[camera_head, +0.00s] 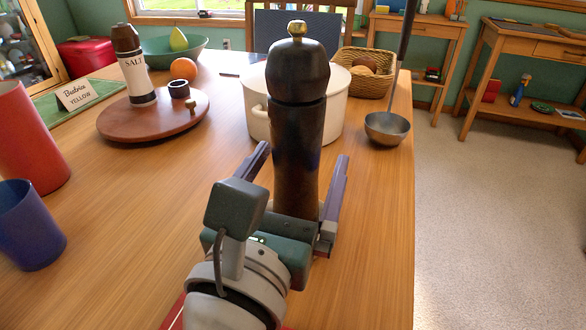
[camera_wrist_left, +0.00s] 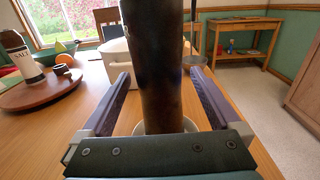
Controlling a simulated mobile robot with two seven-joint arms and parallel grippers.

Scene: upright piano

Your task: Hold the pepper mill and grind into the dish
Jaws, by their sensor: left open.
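The tall dark pepper mill (camera_head: 298,140) stands upright on the wooden table, with a gold knob on top. It also fills the middle of the left wrist view (camera_wrist_left: 158,80). My left gripper (camera_head: 301,160) is open, with one finger on each side of the mill's lower body. Gaps show between the mill and both fingers. A white rim, apparently of a small dish (camera_wrist_left: 190,126), shows at the mill's foot in the wrist view. The mill and gripper hide most of it, and I cannot tell whether the mill is inside or in front of it. My right gripper is out of view.
A white pot (camera_head: 256,122) stands close behind the mill, with a ladle (camera_head: 387,128) to its right. A wicker basket (camera_head: 366,84) is farther back. A turntable (camera_head: 125,122) holds a salt bottle (camera_head: 134,70). Blue (camera_head: 30,225) and red (camera_head: 32,140) cups stand left.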

